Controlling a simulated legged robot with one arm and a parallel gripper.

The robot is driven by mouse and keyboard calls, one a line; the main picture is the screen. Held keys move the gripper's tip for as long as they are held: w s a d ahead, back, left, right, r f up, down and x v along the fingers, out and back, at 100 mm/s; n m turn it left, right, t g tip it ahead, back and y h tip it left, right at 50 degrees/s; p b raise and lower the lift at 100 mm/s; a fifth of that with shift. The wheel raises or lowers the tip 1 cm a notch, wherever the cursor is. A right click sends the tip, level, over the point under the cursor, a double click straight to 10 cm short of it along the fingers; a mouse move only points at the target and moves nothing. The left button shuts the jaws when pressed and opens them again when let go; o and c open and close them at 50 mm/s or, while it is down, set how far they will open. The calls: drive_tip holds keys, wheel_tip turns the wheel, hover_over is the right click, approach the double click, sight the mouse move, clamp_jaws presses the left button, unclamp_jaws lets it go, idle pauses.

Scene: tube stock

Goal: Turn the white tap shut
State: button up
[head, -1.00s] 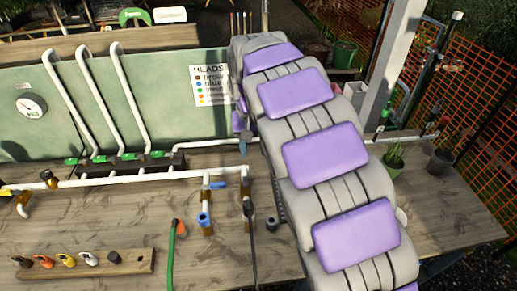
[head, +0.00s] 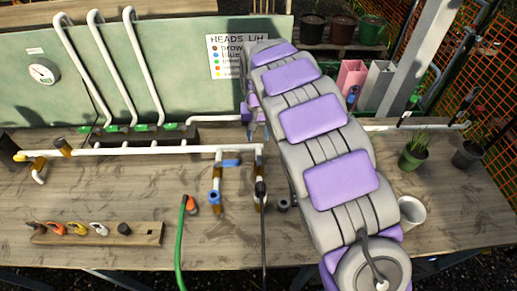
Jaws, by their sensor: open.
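I cannot make out a tap with a white handle for sure; the arm hides part of the bench. White pipework (head: 140,151) runs along the bench. A blue lever (head: 230,163) sits at its right part, above a downpipe with a blue fitting (head: 214,196). A second downpipe beside it ends in a black fitting (head: 260,190). A small white hooked piece (head: 98,228) sits on a wooden block. My gripper (head: 248,109) is at the far end of my grey and purple arm, near the green back panel, partly hidden by the arm. It is open, and I see nothing held.
The wooden block (head: 150,235) holds several coloured pieces. A green hose (head: 180,245) hangs over the front edge. A white cup (head: 410,212) and potted plants (head: 413,158) stand right of my arm. A gauge (head: 42,71) and tall white bent pipes (head: 143,70) stand at the left.

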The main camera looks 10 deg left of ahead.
sight(258, 150)
wheel_tip(258, 150, down, 6)
drive_tip(key=shift+a+r+b, duration=0.1)
drive_tip(key=shift+b, duration=0.4)
drive_tip(key=shift+f, duration=0.6)
drive_tip(key=shift+c, duration=0.2)
clamp_jaws()
